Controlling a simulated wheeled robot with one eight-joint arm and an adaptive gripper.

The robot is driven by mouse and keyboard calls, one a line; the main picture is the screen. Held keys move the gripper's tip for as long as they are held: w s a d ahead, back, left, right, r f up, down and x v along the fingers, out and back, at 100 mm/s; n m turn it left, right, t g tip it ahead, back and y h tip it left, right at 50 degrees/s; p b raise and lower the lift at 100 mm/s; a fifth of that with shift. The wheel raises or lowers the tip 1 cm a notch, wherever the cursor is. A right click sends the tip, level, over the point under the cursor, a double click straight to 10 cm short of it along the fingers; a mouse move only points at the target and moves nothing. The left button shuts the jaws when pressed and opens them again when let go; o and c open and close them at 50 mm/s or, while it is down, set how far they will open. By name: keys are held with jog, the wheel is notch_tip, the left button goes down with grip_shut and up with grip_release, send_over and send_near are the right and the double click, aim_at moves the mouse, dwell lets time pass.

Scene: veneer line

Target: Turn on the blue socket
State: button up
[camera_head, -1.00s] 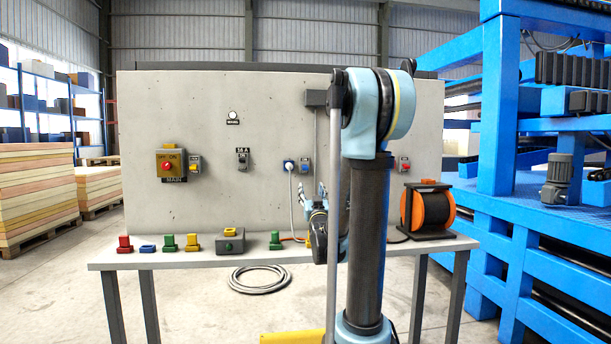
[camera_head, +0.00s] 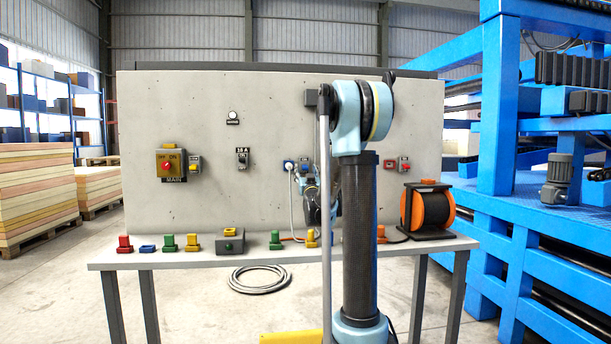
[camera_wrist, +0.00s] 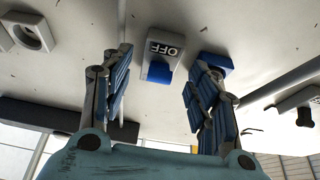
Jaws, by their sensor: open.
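The blue socket (camera_head: 288,165) is on the grey wall panel, with a white cable hanging from it. Its small switch box is just to the right, mostly hidden by my gripper (camera_head: 309,182). In the wrist view, the blue switch (camera_wrist: 160,71) carries an OFF label and sits between and beyond my open fingers (camera_wrist: 158,92). I see no contact with it. A blue piece, apparently the socket (camera_wrist: 216,62), shows behind the right finger in that view.
A yellow main switch (camera_head: 169,163), a 16 A breaker (camera_head: 242,158) and a red socket (camera_head: 389,164) are also on the panel. Coloured plugs, a grey box (camera_head: 230,241) and an orange cable reel (camera_head: 429,210) stand on the bench (camera_head: 200,259) below.

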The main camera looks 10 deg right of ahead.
aim_at(305, 165)
jog(key=shift+w+r, duration=0.15)
jog(key=shift+w, duration=0.2)
jog(key=shift+c, duration=0.3)
jog(key=c, duration=1)
jog(key=shift+s+r, duration=0.1)
jog(key=g, duration=0.1)
jog(key=r+g, duration=0.1)
jog(key=g, duration=0.2)
jog(key=shift+s+r, duration=0.15)
jog(key=shift+r, duration=0.2)
jog(key=shift+r+g, duration=0.35)
jog(key=shift+g, duration=0.6)
jog(key=shift+r+g, duration=0.35)
jog(key=shift+g, duration=0.6)
jog(key=shift+w, duration=0.2)
jog(key=o, duration=1.1)
jog(key=shift+c, duration=0.2)
